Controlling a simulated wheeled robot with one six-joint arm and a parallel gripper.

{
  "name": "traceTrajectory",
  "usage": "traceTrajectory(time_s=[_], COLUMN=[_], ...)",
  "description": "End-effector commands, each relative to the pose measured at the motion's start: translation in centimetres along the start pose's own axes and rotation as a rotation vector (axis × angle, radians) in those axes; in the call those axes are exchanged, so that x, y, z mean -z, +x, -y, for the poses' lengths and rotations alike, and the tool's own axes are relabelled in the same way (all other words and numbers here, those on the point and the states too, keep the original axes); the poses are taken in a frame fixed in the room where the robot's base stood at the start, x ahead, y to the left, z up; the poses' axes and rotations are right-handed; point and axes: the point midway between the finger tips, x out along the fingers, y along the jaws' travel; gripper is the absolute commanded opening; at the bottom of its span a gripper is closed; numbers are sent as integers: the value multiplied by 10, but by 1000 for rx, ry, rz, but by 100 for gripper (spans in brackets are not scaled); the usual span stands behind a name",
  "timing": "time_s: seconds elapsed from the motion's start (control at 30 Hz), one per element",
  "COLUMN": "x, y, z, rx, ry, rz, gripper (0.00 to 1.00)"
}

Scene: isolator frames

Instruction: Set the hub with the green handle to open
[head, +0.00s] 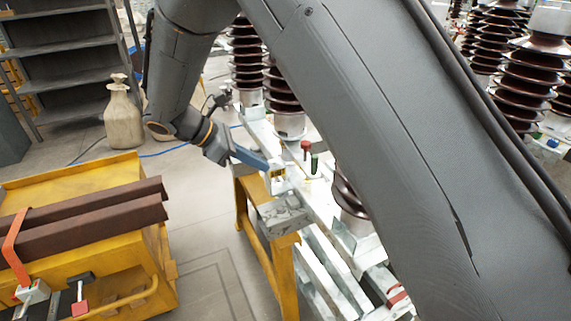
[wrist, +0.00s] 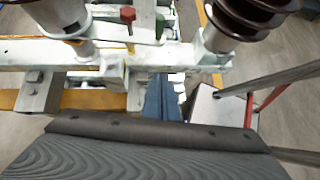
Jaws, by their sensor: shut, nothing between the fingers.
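The green handle (head: 314,163) stands upright on the white metal frame in the head view, just right of a red handle (head: 305,147). In the wrist view the green handle (wrist: 160,25) shows near the top, beside the red handle (wrist: 127,14). The hub under the green handle is too small to make out. My gripper (head: 268,165) is shut and empty, to the left of both handles and apart from them. In the wrist view my blue-grey gripper (wrist: 162,88) shows below the white beam, partly hidden by my wrist.
Brown ribbed insulators (head: 283,92) stand on the white frame behind the handles. A yellow stand (head: 284,262) is below my gripper. A yellow cart (head: 90,250) with brown beams is at the left. Floor is clear between cart and stand. My arm covers much of the right side.

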Motion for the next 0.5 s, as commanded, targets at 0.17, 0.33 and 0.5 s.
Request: traceTrajectory(time_s=[0.17,0.33,0.5], x=[-1,-2,-2], y=[22,55,88], z=[2,2,2], rx=[6,6,5], ry=[-1,-1,0], rz=[1,1,1], gripper=[0,0,0])
